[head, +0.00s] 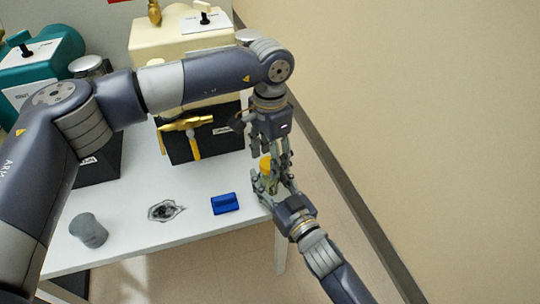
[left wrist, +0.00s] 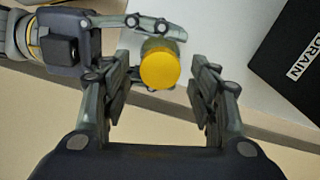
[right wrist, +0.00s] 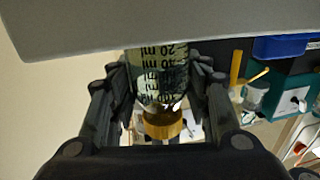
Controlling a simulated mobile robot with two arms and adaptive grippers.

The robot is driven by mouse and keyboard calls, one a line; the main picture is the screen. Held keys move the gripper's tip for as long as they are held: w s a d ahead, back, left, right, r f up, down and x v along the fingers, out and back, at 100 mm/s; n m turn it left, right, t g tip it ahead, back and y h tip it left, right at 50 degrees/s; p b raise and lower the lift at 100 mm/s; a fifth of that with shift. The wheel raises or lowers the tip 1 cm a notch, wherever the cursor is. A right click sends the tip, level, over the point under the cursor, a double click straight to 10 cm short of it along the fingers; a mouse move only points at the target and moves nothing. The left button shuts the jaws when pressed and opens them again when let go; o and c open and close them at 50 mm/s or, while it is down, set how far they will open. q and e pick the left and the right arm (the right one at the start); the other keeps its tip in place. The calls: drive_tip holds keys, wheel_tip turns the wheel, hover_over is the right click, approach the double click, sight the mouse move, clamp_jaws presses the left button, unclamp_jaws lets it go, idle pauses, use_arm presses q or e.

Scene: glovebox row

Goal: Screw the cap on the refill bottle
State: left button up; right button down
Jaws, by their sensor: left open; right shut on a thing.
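The refill bottle (right wrist: 160,75) is clear with printed ml marks, and my right gripper (head: 272,183) is shut on its body above the table's right corner. The yellow cap (left wrist: 159,69) sits at the bottle's mouth; I cannot tell how tight it is. The cap also shows in the head view (head: 265,163) and the right wrist view (right wrist: 163,124). My left gripper (head: 274,158) points down over the cap. In the left wrist view its open fingers (left wrist: 160,92) stand either side of the cap, apart from it.
On the white table (head: 135,240) are a blue block (head: 224,203), a dark-patterned flat piece (head: 166,210) and a grey cylinder (head: 88,230). A black box (head: 222,140) with a yellow T-shaped handle (head: 187,124) stands behind. Bare wall and floor lie to the right.

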use_arm(q)
wheel_tip(320, 180, up, 4)
drive_tip(key=shift+r, duration=0.1)
drive_tip(key=shift+c, duration=0.5)
